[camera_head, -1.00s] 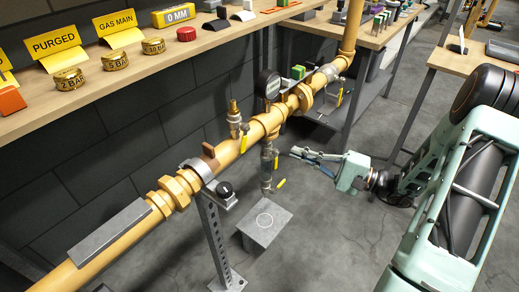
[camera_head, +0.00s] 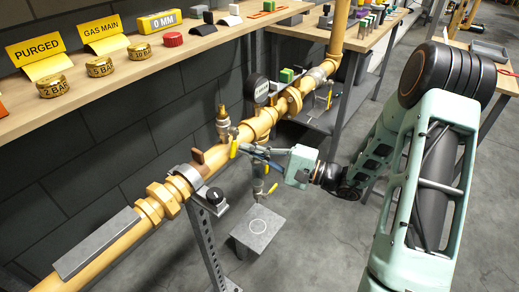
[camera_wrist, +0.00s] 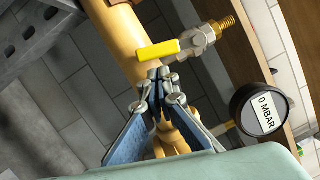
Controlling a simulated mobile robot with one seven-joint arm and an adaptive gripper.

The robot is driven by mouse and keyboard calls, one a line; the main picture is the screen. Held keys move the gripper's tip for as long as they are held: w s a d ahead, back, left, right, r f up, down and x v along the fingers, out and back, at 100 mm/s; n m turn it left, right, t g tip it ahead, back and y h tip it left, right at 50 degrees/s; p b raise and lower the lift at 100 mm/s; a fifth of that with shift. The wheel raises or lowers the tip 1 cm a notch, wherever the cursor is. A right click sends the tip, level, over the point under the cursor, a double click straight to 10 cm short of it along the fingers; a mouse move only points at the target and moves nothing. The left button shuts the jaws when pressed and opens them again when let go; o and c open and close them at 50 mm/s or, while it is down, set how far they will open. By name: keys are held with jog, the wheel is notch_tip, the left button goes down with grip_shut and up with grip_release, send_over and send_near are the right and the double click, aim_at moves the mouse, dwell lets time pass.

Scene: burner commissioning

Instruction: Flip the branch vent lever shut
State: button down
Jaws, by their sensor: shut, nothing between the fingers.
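The small vent valve (camera_head: 223,124) with an upright brass hose end stands on the yellow pipe (camera_head: 207,160). Its yellow lever (camera_head: 233,149) hangs down, roughly in line with the hose end. In the wrist view the lever (camera_wrist: 158,50) runs across the pipe, away from the valve body (camera_wrist: 198,41). My gripper (camera_head: 244,149) is shut and empty, with its tips right beside the lever. In the wrist view the fingertips (camera_wrist: 160,74) are just below the lever; I cannot tell whether they touch.
A round gauge (camera_wrist: 262,108) reading 0 MBAR sits close by on the pipe. A lower valve with a yellow lever (camera_head: 272,188) hangs under the pipe, above a grey plate (camera_head: 258,229). The shelf (camera_head: 110,77) behind holds caps and signs.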

jog(key=shift+s+a+r, duration=0.1)
jog(key=shift+s+a, duration=0.1)
jog(key=shift+s, duration=0.1)
